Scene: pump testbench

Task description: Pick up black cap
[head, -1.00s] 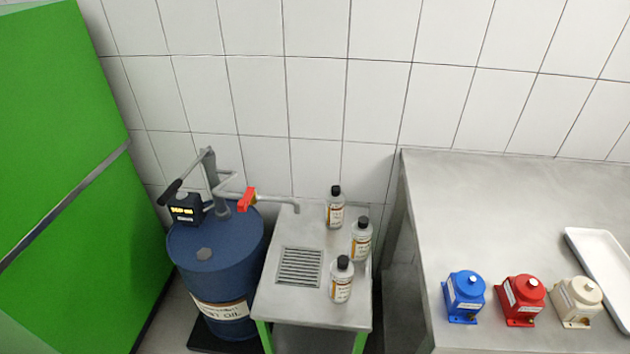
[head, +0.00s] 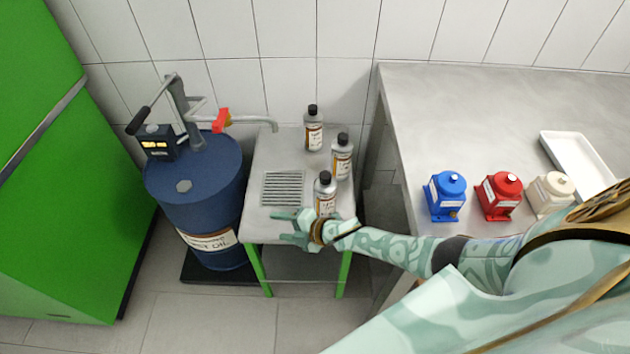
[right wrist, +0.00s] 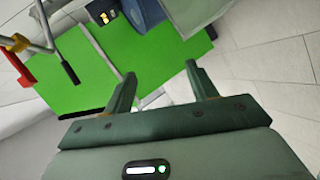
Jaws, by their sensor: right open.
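Three grey bottles with black caps stand on the small metal stand (head: 262,225). The back bottle has a black cap (head: 313,109), the middle one a black cap (head: 343,139), and the front one a black cap (head: 325,177). My right gripper (head: 277,227) is open and empty at the stand's front edge, left of and in front of the front bottle. My right forearm passes just in front of that bottle's lower part. In the right wrist view, the open fingers (right wrist: 162,84) have nothing between them, and no bottle or cap shows there. My left gripper is not in view.
A metal bench (head: 440,110) at right holds blue, red and cream pump units and a white tray (head: 585,165). A green cabinet (head: 60,220) is far left.

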